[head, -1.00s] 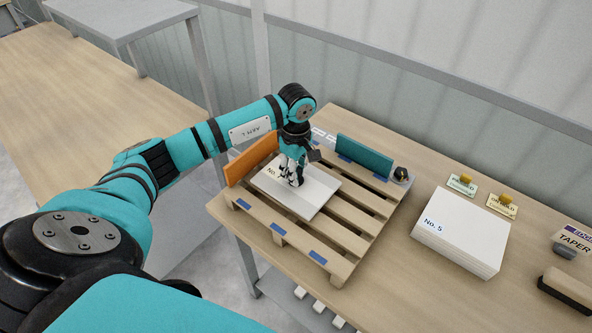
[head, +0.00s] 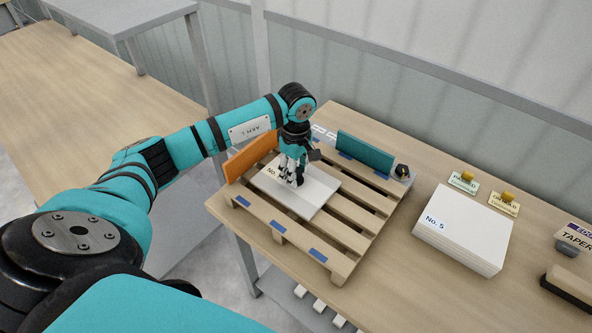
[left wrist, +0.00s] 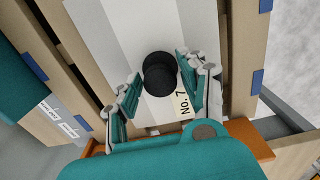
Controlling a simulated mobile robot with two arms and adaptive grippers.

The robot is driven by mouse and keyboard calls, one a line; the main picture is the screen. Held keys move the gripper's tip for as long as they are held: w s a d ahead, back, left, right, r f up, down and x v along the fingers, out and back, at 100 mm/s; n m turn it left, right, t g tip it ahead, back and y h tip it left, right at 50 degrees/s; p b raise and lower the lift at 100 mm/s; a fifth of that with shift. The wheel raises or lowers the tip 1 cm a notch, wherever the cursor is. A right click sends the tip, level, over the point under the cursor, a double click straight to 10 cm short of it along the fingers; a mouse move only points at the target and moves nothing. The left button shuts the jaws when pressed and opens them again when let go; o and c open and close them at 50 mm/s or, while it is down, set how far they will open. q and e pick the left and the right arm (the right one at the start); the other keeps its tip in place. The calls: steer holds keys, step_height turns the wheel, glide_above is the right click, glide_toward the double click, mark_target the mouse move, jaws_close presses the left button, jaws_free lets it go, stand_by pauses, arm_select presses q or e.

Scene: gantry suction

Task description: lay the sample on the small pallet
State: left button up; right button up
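The sample, a flat white board (head: 318,196) with a No. 7 label, lies on the slats of the small wooden pallet (head: 340,238), beside the orange stop (head: 251,158). It fills much of the left wrist view (left wrist: 112,40), where a round black knob (left wrist: 160,75) stands on it. My left gripper (head: 292,183) is low over the board. In the left wrist view its fingers are spread on either side of the knob, with a visible gap at the left finger. My right gripper is not in view.
A teal stop (head: 365,155) stands at the pallet's back edge, with a small dark knob-like part (head: 402,172) at its corner. A white stack marked No. 5 (head: 464,232) lies to the right, near two tagged yellow pieces (head: 467,177) and a brush-like block (head: 570,287).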

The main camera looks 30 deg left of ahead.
arm_select(q)
steer(key=shift+o, duration=0.9)
